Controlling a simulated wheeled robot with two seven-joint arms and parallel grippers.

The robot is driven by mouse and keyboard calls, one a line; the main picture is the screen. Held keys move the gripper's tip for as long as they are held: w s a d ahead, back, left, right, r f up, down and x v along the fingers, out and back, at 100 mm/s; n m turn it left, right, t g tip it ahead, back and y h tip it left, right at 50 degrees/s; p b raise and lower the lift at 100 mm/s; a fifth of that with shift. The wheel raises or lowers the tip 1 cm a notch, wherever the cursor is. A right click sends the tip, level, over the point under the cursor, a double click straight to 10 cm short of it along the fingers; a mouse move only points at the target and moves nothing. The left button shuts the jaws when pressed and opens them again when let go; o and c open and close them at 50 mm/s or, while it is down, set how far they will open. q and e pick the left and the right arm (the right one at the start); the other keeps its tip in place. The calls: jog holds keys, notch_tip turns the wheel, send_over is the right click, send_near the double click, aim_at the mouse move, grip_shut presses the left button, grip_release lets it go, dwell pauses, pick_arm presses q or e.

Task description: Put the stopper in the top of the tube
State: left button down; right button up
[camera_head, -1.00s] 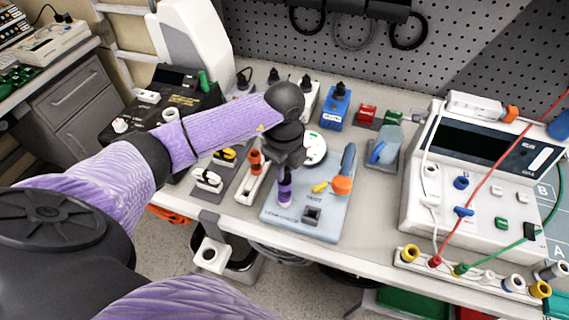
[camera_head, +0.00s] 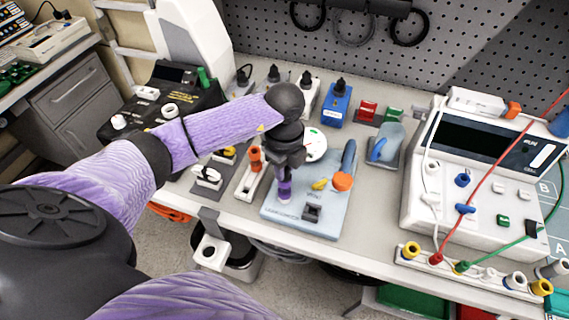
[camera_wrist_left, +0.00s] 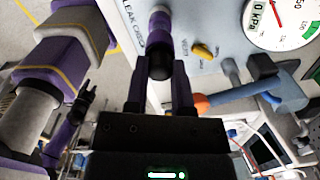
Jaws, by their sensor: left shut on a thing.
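My left gripper (camera_head: 284,188) points down over the left part of the pale blue leak-check panel (camera_head: 330,217). In the left wrist view its two fingers (camera_wrist_left: 159,80) are shut on a dark, round-ended stopper (camera_wrist_left: 160,66). A purple and pale cylinder, seemingly the tube (camera_wrist_left: 159,22), lies straight beyond the stopper, in line with it. I cannot tell whether the stopper touches the tube or sits in its top; the fingers and stopper hide the join. My right gripper (camera_wrist_left: 84,94) is small at the left of the wrist view, its prongs apart.
An orange-topped holder (camera_head: 255,160) stands close on the left. A white console (camera_head: 480,180) stands at the right.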

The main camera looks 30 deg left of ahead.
pick_arm(q)
grip_release()
dwell(0.4)
jog(key=shift+r, duration=0.1)
notch_tip(320, 180, up, 7)
jog(key=p, duration=0.6)
jog(key=shift+p, duration=0.3)
jog(key=shift+r, duration=0.1)
jog(key=shift+f, duration=0.2)
